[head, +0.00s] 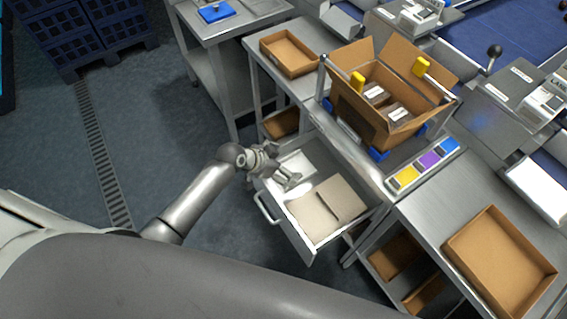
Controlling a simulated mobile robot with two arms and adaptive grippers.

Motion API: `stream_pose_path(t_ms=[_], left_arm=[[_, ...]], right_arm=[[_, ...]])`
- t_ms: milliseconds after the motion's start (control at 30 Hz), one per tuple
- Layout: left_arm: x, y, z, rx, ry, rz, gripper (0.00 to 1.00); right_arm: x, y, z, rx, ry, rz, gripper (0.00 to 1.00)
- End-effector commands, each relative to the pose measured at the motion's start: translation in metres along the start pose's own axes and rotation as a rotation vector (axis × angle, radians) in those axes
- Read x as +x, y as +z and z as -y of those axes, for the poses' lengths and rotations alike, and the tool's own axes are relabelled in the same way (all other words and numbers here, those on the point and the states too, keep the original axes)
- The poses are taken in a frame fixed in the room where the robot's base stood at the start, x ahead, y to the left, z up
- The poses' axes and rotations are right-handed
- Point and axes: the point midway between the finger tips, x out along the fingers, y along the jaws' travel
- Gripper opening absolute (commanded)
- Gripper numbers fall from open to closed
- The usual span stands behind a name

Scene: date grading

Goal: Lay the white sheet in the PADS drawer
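An open drawer (285,233) with a bar handle on its front sticks out below the steel bench. I cannot read a label on it. Flat beige pads (341,196) lie in its right part. A pale, white patch (298,163) shows in its left part, behind my gripper; I cannot tell whether it is the white sheet or the drawer floor. My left gripper (291,181) is over the left part of the drawer, with its fingers beside the pads. The fingers are too small to tell whether they hold anything. My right gripper is out of view.
An open cardboard box (366,112) with dark packs stands on the bench above the drawer. Shallow cardboard trays stand on the left (290,54) and right (499,262) benches. A strip of coloured blocks (428,161) lies near the box.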

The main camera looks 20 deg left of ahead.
Motion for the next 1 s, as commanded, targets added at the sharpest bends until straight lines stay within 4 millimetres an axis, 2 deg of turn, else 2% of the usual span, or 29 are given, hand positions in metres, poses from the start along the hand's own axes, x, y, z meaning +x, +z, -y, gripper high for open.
stream_pose_path(t_ms=[367, 1000], left_arm=[[-0.008, -0.002, 0.001, 0.001, -0.002, -0.001, 1.00], [-0.108, -0.001, 0.000, 0.002, -0.001, 0.000, 1.00]], right_arm=[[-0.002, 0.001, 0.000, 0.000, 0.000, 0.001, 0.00], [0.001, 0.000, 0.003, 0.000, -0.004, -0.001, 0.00]])
